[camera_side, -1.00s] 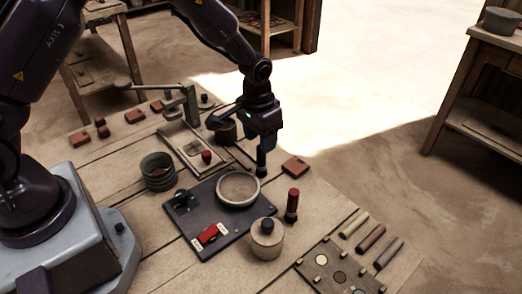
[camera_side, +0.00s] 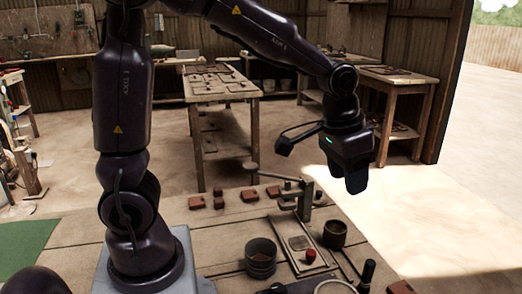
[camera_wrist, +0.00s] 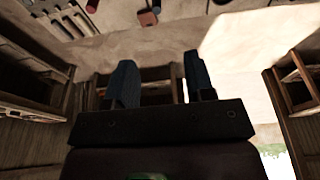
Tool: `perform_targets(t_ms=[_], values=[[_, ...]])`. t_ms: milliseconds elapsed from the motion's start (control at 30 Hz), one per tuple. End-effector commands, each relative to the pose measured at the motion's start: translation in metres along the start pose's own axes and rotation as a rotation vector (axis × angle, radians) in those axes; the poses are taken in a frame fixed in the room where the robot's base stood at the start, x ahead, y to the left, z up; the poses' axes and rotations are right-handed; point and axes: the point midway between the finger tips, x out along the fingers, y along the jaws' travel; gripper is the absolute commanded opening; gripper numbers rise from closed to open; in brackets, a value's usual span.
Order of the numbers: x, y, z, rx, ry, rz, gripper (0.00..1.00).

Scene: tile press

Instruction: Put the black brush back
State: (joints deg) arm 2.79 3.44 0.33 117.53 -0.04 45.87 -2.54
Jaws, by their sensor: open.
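A slim black-handled piece, which looks like the black brush (camera_side: 367,272), stands upright near the bottom edge of the side view; its lower end is hard to make out. My gripper (camera_side: 356,188) hangs well above the bench, above and apart from that piece. In the wrist view my gripper (camera_wrist: 161,72) shows two separated fingers with nothing between them. I cannot make out the brush surely in the wrist view.
A dark pot (camera_side: 334,234), a ribbed cup (camera_side: 261,257) and a press with a lever (camera_side: 304,200) stand on the bench. Red-brown tiles (camera_side: 249,195) lie along its back. A tile (camera_side: 400,287) lies right of the brush. The air around my gripper is clear.

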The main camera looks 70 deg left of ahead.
Motion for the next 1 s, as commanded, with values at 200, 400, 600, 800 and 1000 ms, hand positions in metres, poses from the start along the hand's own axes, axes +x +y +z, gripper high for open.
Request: perform_targets(t_ms=[200, 400, 600, 800, 1000], values=[[-0.068, -0.009, 0.065, 0.001, 0.134, -0.001, 0.49], [-0.091, -0.013, 0.118, 0.003, 0.223, -0.006, 0.49], [-0.095, -0.015, 0.14, 0.005, 0.26, -0.009, 0.49], [-0.095, -0.015, 0.142, 0.005, 0.261, -0.01, 0.49], [-0.095, -0.015, 0.141, 0.004, 0.262, -0.01, 0.49]])
